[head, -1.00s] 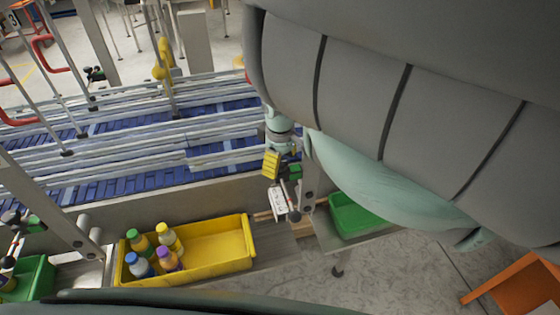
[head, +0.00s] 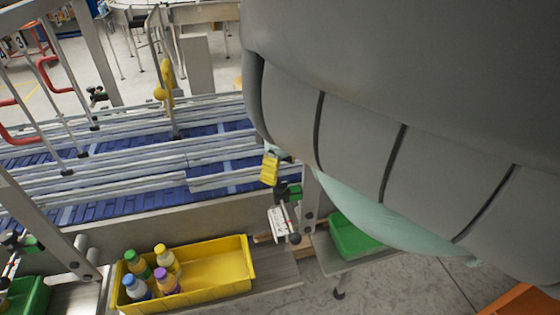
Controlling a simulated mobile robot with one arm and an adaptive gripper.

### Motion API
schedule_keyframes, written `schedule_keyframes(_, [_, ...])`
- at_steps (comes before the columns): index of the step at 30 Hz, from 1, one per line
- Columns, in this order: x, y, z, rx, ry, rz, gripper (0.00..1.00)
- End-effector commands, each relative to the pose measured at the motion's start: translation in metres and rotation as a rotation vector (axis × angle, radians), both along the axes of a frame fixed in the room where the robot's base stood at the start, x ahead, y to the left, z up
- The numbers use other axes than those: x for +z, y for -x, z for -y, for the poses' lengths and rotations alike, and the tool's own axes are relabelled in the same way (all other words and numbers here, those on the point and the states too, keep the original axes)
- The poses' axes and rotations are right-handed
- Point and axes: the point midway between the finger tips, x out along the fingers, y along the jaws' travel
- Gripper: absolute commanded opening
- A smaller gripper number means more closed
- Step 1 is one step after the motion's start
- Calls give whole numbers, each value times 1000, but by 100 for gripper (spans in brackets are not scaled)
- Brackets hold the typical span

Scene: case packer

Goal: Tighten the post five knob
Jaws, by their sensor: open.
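A green and black knob (head: 293,191) sits on a bracket at the near side of the conveyor, beside an upright metal post (head: 309,196). A white block (head: 278,222) hangs just below it. No post number is readable here, so I cannot tell whether this is post five. My gripper (head: 269,172) shows only in part, as a yellow ribbed end close to the left of the knob and slightly above it. It is open and appears apart from the knob. My large grey and teal arm hides the rest of the gripper and the area to the right.
A yellow bin (head: 215,270) with several capped bottles (head: 151,270) stands on a near shelf. A green bin (head: 352,236) is right of the post. The blue conveyor (head: 110,206) with metal rails runs behind. Another green knob (head: 31,243) is at far left.

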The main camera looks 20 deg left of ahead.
Motion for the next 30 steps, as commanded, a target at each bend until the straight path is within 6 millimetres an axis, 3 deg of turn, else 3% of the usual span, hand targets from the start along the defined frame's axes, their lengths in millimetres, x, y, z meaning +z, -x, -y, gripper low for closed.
schedule_keyframes(12, [17, -2, 1, -8, 0, 7, 72])
schedule_keyframes(30, [19, -3, 0, -11, -2, 11, 72])
